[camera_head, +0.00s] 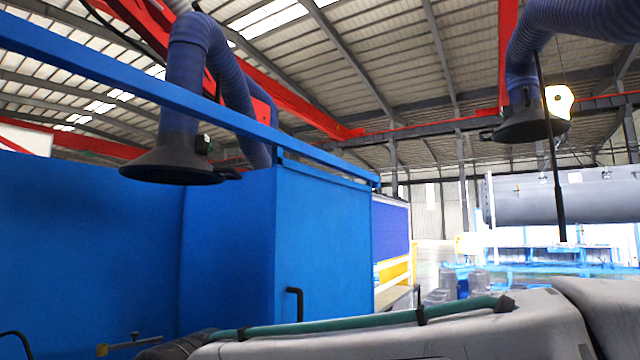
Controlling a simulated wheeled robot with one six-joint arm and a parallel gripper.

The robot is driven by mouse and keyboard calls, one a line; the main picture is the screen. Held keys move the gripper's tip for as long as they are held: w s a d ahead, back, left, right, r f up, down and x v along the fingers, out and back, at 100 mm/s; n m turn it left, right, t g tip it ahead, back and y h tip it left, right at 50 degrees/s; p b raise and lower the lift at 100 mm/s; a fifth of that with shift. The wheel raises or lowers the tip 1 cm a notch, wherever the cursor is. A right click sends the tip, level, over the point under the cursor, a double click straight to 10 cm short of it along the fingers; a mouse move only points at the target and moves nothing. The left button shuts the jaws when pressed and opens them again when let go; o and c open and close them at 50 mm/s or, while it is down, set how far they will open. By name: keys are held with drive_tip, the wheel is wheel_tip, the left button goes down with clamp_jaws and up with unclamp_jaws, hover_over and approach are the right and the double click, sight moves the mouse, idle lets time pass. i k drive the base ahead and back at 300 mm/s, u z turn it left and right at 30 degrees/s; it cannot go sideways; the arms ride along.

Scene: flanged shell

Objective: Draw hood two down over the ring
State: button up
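Two dark cone-shaped extraction hoods hang from blue ribbed hoses. The left hood (172,163) hangs at the left in front of the blue booth, mouth down, with a small black box on its side. The right hood (527,124) hangs at the upper right, mouth down. I cannot tell which of them is hood two. I cannot make out the ring for certain. A large grey cylindrical shell (565,198) with a flange at its left end lies at the right, lower than the right hood. My gripper is not in view.
A blue booth (320,235) with a top rail fills the left and middle. A black rod (551,160) hangs beside the right hood. A grey body with a green hose (370,321) crosses the bottom. Blue stands and yellow rails (393,270) stand behind.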

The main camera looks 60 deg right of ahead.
sight(176, 159)
drive_tip(key=z, duration=0.85)
drive_tip(key=i, duration=0.9)
drive_tip(key=u, duration=0.1)
